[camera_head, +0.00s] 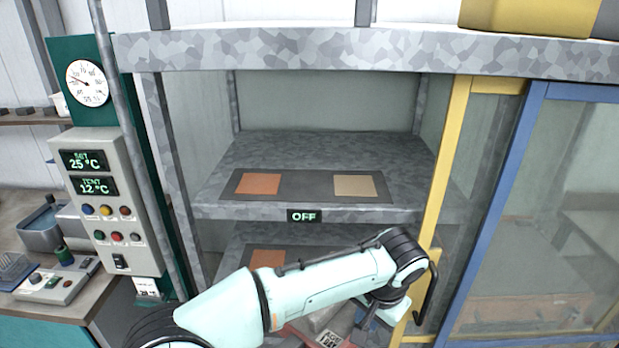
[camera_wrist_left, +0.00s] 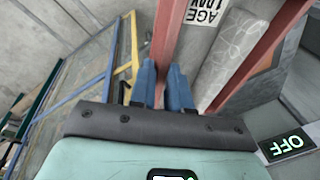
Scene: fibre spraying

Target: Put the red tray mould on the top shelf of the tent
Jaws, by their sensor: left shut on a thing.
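The red tray mould shows as red walls (camera_wrist_left: 262,58) in the wrist view, with a pale grey, marked slab inside it and a label reading "AGE 1 DAY". In the head view only a bit of its red edge (camera_head: 292,335) shows at the bottom, mostly hidden by my left arm. My left gripper (camera_wrist_left: 162,72) has its blue fingers shut on one red wall of the mould. The tent's top shelf (camera_head: 330,150) carries a dark mat with an orange and a beige square, and no mould stands on it. My right gripper is out of view.
An "OFF" display (camera_head: 304,216) sits on the top shelf's front edge. A lower shelf (camera_head: 240,232) has another orange square. The yellow-framed door post (camera_head: 447,160) and blue-framed panel (camera_head: 495,200) stand at right. A control box (camera_head: 105,200) stands at left.

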